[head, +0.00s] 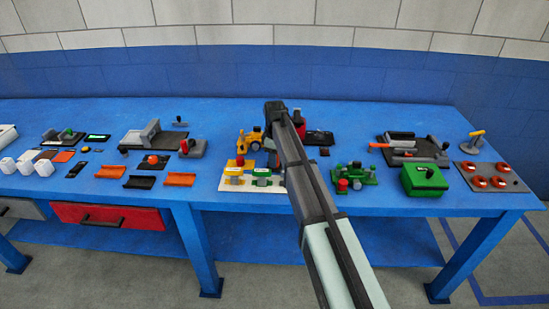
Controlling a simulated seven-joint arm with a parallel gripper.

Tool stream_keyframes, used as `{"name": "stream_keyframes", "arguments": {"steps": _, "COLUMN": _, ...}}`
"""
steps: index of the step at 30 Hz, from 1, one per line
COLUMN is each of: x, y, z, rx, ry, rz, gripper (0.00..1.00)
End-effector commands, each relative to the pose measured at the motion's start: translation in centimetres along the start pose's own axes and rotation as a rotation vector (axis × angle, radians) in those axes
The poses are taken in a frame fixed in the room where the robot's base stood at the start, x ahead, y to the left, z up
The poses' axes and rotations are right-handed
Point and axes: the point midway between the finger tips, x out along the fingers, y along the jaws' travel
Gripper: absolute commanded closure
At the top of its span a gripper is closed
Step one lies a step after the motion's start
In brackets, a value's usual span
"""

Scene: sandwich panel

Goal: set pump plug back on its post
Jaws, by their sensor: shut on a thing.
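A small white and yellow panel (232,185) lies at the middle front of the table, in the head view. It carries a red-topped piece (240,160) on its yellow part and green pieces (261,171) with grey posts below them. My gripper (272,150) is over the back right of this panel, largely covered by my own dark arm. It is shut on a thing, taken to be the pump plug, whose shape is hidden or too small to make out. I cannot tell whether it touches a post.
A yellow machine (250,141) stands close behind the panel. A green part with a red knob (352,178) is right of my arm, and a green box (424,180) is farther right. Orange trays (180,179) lie to the left. Bare blue table shows between the groups.

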Motion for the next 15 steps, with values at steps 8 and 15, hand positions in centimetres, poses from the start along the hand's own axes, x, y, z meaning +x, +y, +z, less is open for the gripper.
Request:
{"name": "stream_keyframes", "arguments": {"steps": 8, "x": -0.01, "y": -0.01, "z": 0.00, "rx": 0.000, "ry": 0.000, "rz": 0.000, "gripper": 0.54}}
{"name": "stream_keyframes", "arguments": {"steps": 15, "x": -0.01, "y": -0.01, "z": 0.00, "rx": 0.000, "ry": 0.000, "rz": 0.000, "gripper": 0.33}}
